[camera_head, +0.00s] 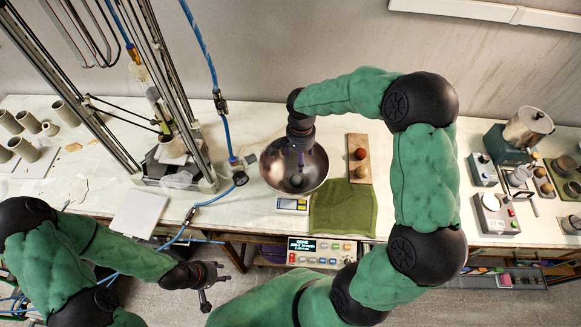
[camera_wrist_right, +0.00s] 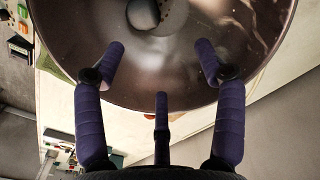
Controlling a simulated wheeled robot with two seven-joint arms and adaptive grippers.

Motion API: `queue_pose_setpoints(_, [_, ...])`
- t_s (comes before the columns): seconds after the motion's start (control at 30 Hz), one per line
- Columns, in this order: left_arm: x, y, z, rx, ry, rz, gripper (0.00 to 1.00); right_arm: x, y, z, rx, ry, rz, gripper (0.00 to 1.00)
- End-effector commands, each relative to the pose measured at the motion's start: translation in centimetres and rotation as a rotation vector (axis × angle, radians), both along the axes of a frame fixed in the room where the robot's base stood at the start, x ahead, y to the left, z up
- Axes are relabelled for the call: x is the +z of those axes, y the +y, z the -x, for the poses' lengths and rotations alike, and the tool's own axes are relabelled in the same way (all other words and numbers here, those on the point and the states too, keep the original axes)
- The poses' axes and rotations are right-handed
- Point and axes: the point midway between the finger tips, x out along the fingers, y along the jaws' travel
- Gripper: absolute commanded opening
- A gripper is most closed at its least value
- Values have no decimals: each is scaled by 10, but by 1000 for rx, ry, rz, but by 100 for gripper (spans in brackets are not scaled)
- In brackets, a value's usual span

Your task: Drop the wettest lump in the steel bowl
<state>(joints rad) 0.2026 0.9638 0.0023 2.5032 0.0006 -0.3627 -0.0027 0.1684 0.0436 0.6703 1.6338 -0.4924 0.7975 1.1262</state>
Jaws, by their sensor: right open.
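The steel bowl (camera_head: 274,160) stands on the bench, tilted in my head view by perspective; its inside fills the top of the right wrist view (camera_wrist_right: 238,22). A dark grey lump (camera_head: 296,181) rests inside it and also shows in the right wrist view (camera_wrist_right: 143,13). My right gripper (camera_head: 300,157) is over the bowl, its fingers (camera_wrist_right: 160,66) spread and empty, apart from the lump. A reddish lump (camera_head: 361,154) and a brown lump (camera_head: 361,172) sit on a wooden board right of the bowl. My left gripper (camera_head: 216,280) is open and empty in front of the bench.
A wooden board (camera_head: 357,140) and a green cloth (camera_head: 343,208) lie right of the bowl. A small scale (camera_head: 292,204) is at its front. A metal frame with blue hoses stands left. Pots and devices (camera_head: 494,213) occupy the right end.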

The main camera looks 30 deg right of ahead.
Motion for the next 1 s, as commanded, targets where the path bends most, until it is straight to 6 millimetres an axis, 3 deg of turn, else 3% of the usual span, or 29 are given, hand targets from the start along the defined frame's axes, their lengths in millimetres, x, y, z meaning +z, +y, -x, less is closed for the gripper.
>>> queue_pose_setpoints(0.5, [0, 0, 0, 0, 0, 0, 40, 92, 0, -1, 0, -5, 0, 71])
queue_pose_setpoints(0.7, [0, 0, 0, 0, 0, 0, 40, 110, 0, -1, 1, -3, 0, 71])
queue_pose_setpoints(1.0, [0, 0, 0, 0, 0, 0, 40, 113, 0, 0, 0, -1, 0, 71])
